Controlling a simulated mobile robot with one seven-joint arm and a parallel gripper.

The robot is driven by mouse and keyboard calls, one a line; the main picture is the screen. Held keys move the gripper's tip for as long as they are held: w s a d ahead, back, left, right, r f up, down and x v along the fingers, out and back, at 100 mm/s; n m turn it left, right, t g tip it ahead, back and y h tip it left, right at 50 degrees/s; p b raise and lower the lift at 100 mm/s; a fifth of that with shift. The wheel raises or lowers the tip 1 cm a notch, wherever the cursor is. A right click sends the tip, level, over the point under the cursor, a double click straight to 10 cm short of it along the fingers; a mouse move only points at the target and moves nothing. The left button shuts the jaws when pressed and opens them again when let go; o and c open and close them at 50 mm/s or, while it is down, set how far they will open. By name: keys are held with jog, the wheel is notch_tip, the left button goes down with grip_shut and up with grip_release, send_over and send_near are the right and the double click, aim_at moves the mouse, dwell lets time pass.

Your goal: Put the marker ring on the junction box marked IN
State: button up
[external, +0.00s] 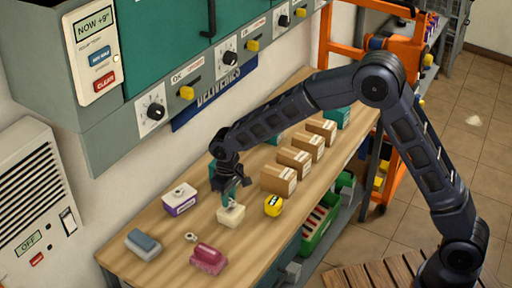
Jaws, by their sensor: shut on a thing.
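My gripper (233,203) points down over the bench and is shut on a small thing. The thing is mostly hidden by the fingers, and I cannot tell what it is. A cream block (231,217) sits directly under the fingertips; I cannot tell whether they touch. A purple-and-white box (180,199) with a small grey piece on top stands to the left. A small pale ring-like piece (190,237) lies nearer the front, beside a pink block (208,259). No IN marking is readable, so I cannot tell which thing is the junction box.
A blue-grey block (143,244) lies at the bench's left end. A yellow round item (273,206) and several cardboard boxes (277,179) stand to the right. A wall panel with knobs (153,112) overhangs the back. The wooden bench (165,271) is bare at its front left.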

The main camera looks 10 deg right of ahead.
jog(key=shift+f, duration=1)
jog(key=shift+f, duration=0.1)
jog(key=o, duration=1)
jog(key=shift+c, duration=0.2)
notch_tip(320, 180, up, 12)
